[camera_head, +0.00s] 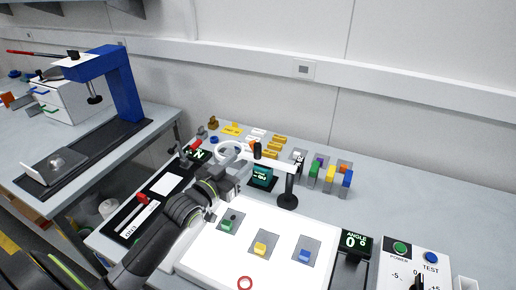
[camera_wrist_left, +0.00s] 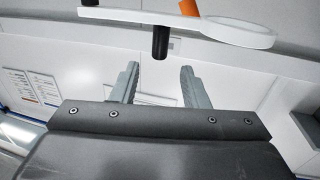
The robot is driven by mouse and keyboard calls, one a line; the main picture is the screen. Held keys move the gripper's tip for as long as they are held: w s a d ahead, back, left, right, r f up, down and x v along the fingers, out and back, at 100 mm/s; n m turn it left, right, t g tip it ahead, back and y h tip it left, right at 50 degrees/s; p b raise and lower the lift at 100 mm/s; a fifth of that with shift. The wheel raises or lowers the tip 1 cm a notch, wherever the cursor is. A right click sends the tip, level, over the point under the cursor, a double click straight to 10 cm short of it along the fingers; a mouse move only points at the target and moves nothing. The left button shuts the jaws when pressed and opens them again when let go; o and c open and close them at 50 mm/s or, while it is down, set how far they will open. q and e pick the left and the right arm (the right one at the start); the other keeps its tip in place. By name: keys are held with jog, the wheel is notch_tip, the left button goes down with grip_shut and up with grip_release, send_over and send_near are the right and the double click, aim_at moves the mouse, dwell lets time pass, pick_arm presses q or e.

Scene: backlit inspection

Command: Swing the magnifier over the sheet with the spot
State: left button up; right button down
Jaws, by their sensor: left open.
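The magnifier has a white ring (camera_head: 228,149) on a white arm (camera_head: 276,162) that runs left from a black stand (camera_head: 288,201). A black handle (camera_head: 257,150) stands on the arm. My left gripper (camera_head: 238,167) is open and empty beside the ring and arm. In the left wrist view the black handle (camera_wrist_left: 160,42) hangs just ahead of the gap between my open fingertips (camera_wrist_left: 160,70), apart from them. On the white lit panel (camera_head: 205,258) lie three grey sheets. The sheet with the green block (camera_head: 233,218) shows a dark mark, possibly the spot. My right gripper is out of view.
Sheets with a yellow block (camera_head: 260,249) and a blue block (camera_head: 305,255) lie on the panel, with a red ring (camera_head: 245,283) at its front. Several coloured blocks stand behind. An angle display (camera_head: 354,242) and test box (camera_head: 413,262) stand right. A blue press (camera_head: 120,80) stands left.

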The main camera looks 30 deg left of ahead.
aim_at(255, 150)
pick_arm(q)
jog(key=w, duration=0.5)
jog(key=w+d, duration=0.1)
jog(key=w, duration=0.1)
jog(key=shift+w, duration=0.3)
jog(key=shift+w+d, duration=0.15)
jog(key=shift+w, duration=0.55)
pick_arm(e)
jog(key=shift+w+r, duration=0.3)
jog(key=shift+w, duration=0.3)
pick_arm(q)
grip_shut()
